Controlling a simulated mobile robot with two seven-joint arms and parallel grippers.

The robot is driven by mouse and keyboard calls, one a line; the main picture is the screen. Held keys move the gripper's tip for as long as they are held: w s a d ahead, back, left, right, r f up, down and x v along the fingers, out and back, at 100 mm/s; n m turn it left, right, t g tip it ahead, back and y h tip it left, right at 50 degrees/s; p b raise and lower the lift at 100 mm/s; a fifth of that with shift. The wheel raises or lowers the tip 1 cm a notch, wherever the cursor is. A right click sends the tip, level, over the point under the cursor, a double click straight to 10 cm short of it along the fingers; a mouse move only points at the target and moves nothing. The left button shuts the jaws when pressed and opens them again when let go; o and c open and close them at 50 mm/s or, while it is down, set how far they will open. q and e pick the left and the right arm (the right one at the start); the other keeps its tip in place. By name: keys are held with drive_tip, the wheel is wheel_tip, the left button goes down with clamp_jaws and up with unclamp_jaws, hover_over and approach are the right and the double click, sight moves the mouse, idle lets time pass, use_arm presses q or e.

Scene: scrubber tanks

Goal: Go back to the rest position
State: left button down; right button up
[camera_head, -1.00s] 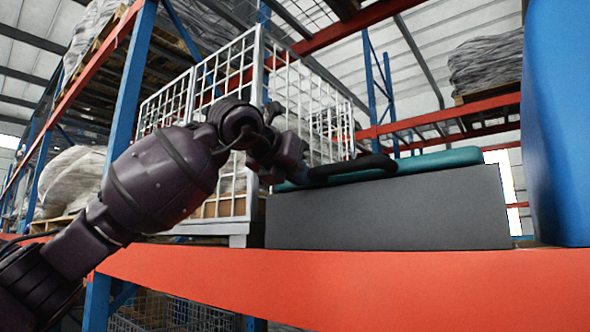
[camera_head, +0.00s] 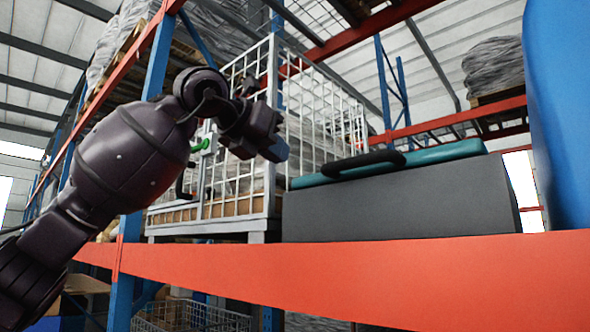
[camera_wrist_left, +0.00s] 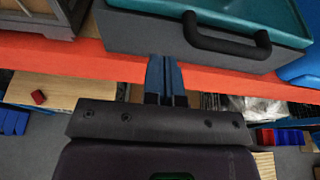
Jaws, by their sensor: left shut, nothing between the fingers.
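My left gripper (camera_head: 277,150) is shut and empty, in front of the wire cage in the head view. In the left wrist view its blue fingers (camera_wrist_left: 166,76) are together, in front of the orange shelf beam. A grey case (camera_head: 400,203) with a teal lid (camera_head: 440,154) and a black handle (camera_head: 362,163) stands on the shelf, right of the gripper and apart from it. The case also shows at the top of the left wrist view (camera_wrist_left: 150,35). My right gripper is not in view.
The orange beam (camera_head: 380,275) runs along the shelf front. A white wire cage (camera_head: 240,180) stands left of the case, and a blue container (camera_head: 560,110) stands right of it. A blue rack post (camera_head: 130,235) is behind my left arm. Wire baskets (camera_head: 190,315) sit below.

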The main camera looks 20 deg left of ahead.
use_arm(q)
drive_tip(key=shift+v, duration=1.95)
drive_tip(key=shift+s+d, duration=0.1)
drive_tip(key=shift+d, duration=0.1)
